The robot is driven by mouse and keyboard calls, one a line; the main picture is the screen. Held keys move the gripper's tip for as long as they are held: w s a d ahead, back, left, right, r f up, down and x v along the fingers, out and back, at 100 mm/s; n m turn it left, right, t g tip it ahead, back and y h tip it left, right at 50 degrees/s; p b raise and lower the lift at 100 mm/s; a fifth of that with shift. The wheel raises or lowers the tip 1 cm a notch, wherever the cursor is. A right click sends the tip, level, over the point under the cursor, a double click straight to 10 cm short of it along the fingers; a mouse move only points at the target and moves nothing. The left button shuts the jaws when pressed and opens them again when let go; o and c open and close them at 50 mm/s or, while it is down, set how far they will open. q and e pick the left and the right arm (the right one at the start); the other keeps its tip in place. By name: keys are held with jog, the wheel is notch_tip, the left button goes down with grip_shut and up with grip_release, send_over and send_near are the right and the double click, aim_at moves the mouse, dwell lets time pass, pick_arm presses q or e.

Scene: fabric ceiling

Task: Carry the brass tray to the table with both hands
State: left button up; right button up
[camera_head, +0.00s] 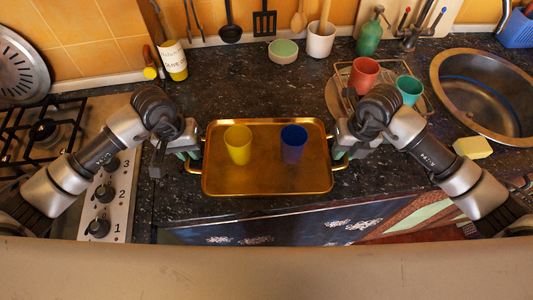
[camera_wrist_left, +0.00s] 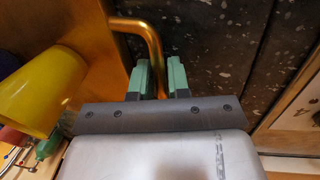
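The brass tray (camera_head: 267,183) lies on the dark speckled counter, near its front edge. A yellow cup (camera_head: 238,144) and a blue cup (camera_head: 293,143) stand upright on it. My left gripper (camera_head: 188,152) is at the tray's left handle. In the left wrist view its green fingers (camera_wrist_left: 160,80) close on either side of the brass handle (camera_wrist_left: 150,38), which fills the gap between them. The yellow cup also shows there (camera_wrist_left: 38,92). My right gripper (camera_head: 345,152) is at the tray's right handle; its fingers are mostly hidden by its wrist.
A gas stove (camera_head: 105,190) is at the left. A sink (camera_head: 490,95), a yellow sponge (camera_head: 472,147) and a rack with a red cup (camera_head: 363,75) and a teal cup (camera_head: 409,90) are at the right. A bowl (camera_head: 283,51) and utensils stand behind. No separate table is identifiable.

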pick_arm(q)
grip_shut()
pick_arm(e)
grip_shut()
pick_arm(q)
jog(key=shift+r, duration=0.1)
pick_arm(e)
jog(key=shift+r, duration=0.1)
